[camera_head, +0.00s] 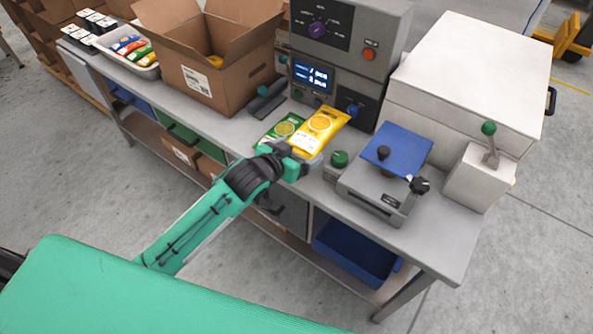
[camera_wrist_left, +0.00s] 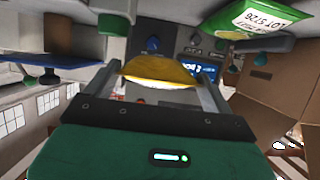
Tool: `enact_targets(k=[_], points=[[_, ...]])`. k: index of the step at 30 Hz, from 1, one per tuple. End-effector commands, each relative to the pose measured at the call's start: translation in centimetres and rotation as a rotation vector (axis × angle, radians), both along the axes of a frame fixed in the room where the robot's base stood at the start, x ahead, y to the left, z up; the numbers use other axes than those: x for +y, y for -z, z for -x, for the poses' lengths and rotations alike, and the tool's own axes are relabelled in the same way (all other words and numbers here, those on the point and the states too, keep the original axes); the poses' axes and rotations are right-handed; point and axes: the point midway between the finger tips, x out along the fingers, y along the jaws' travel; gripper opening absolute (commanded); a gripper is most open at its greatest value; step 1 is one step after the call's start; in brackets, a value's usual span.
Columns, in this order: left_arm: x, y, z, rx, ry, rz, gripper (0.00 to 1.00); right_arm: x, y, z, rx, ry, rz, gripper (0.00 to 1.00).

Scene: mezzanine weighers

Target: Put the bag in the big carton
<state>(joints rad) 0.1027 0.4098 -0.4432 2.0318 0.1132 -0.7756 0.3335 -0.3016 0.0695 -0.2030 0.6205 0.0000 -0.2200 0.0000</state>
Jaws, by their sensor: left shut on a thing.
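My left gripper (camera_head: 297,160) is shut on a yellow bag (camera_head: 320,125) at the middle of the bench. In the left wrist view the yellow bag (camera_wrist_left: 160,72) sits between the two fingers. I cannot tell whether it still touches the surface below. A green bag (camera_head: 278,130) lies just left of it, and shows at the top right of the wrist view (camera_wrist_left: 262,18). The big carton (camera_head: 205,82) stands open, flaps up, to the left and behind the gripper, with something yellow inside. My right gripper is not in view.
A grey weigher cabinet (camera_head: 350,45) with a lit display stands behind the bags. A dark device (camera_head: 267,100) is between carton and bags. A blue-topped scale (camera_head: 398,150) and white box (camera_head: 470,75) stand right. A tray of bags (camera_head: 133,48) is far left.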

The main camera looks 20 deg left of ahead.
Motion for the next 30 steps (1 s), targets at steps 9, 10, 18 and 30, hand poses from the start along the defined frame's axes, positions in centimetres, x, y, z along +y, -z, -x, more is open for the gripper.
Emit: enact_targets(k=[9, 10, 18, 30], points=[[0.0, 6.3, 0.0, 0.0, 0.0, 0.001, 0.6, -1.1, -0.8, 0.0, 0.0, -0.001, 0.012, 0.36], [-0.1, 6.5, 0.0, -0.001, 0.0, 0.001, 0.6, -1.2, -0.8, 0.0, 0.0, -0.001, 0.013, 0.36], [0.0, 9.8, 0.0, 0.002, -0.001, 0.001, 0.6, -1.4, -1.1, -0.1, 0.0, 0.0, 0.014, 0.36], [-0.1, 10.8, 0.0, -0.002, 0.0, 0.001, 0.6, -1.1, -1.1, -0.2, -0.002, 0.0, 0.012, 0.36]])
